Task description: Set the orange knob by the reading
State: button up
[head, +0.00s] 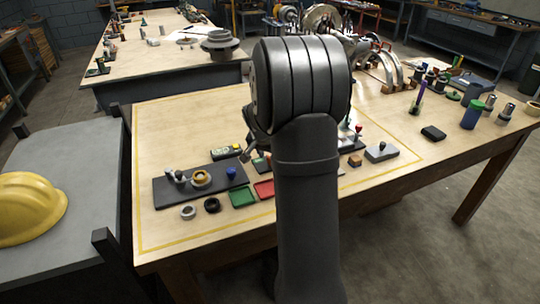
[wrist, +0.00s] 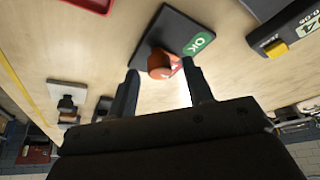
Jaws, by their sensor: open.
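In the wrist view an orange knob (wrist: 161,62) sits on a dark plate (wrist: 171,27) that carries a green label reading OK (wrist: 199,42). A white mark shows on the knob's right side. My gripper (wrist: 160,69) is open, with one finger to each side of the knob in the picture; I cannot tell whether either touches it. A dark instrument (wrist: 283,27) with a yellow part and a partly cut-off green display is at the upper right; its full reading is not visible.
In the head view, a dark board (head: 200,184) with fittings, a green tray (head: 242,198) and a red tray (head: 264,189) lie left of my arm. A grey block (head: 381,152) and a blue bottle (head: 472,115) stand to the right.

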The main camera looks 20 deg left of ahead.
jog(key=shift+w+f, duration=0.15)
jog(key=shift+f, duration=0.1)
jog(key=c, duration=1)
jog(key=n+y, duration=0.1)
jog(key=n, duration=0.2)
jog(key=shift+d+n, duration=0.15)
jog(key=shift+n, duration=0.25)
jog(key=shift+d+n+g+y, duration=0.1)
jog(key=shift+n+g+y, duration=0.35)
jog(key=shift+n, duration=0.85)
jog(key=shift+n+g+y, duration=0.15)
jog(key=shift+n+y, duration=0.5)
jog(key=shift+n, duration=0.65)
